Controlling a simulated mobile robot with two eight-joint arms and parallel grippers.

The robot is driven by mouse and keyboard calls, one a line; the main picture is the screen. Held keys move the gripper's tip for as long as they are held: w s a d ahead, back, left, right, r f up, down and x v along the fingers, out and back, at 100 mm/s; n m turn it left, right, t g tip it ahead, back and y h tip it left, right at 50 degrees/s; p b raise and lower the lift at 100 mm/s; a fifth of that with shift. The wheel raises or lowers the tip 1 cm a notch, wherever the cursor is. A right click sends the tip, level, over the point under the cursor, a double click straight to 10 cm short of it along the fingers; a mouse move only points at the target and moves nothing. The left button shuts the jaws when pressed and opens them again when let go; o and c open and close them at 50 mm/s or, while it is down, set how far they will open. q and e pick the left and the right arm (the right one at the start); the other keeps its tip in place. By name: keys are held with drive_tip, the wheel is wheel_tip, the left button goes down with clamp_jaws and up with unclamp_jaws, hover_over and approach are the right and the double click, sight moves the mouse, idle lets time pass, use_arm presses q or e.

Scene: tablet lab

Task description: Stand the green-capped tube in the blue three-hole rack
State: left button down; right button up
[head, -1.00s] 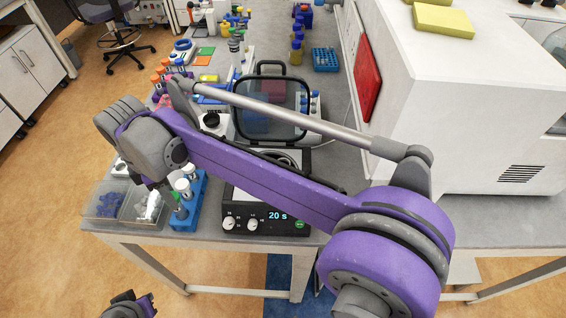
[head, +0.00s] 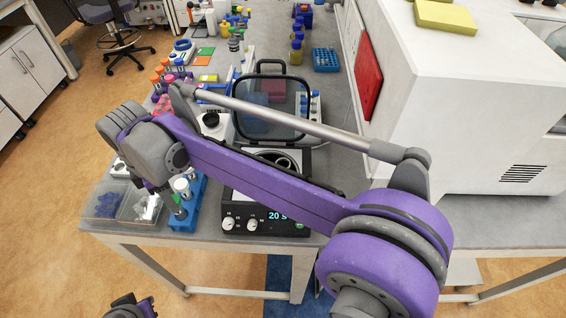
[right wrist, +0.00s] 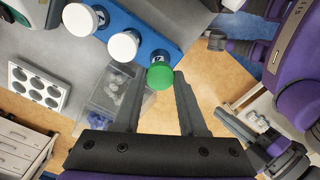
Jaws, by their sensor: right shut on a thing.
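The green-capped tube (right wrist: 160,76) is between the fingers of my right gripper (right wrist: 160,82), which is shut on it. Its cap lines up with the end of the blue rack (right wrist: 152,36), beside two white-capped tubes that stand in the rack. I cannot tell how deep the tube sits. In the head view the blue rack (head: 198,198) stands near the table's front edge, and my right gripper (head: 172,200) is at its left side, partly covering it. My left gripper (head: 132,306) is only partly seen at the bottom left, apart from the table.
Clear bins (head: 104,204) with small blue and pale items are left of the rack. A black device (head: 262,222) with a lit display and open lid is close on the right. A grey holder with several round holes (right wrist: 38,88) lies nearby. A large white machine (head: 470,110) fills the right.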

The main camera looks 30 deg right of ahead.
drive_tip(key=shift+f, duration=0.6)
drive_tip(key=o, duration=1.1)
drive_tip(key=shift+r, duration=0.1)
wheel_tip(320, 180, up, 11)
drive_tip(key=shift+f, duration=0.2)
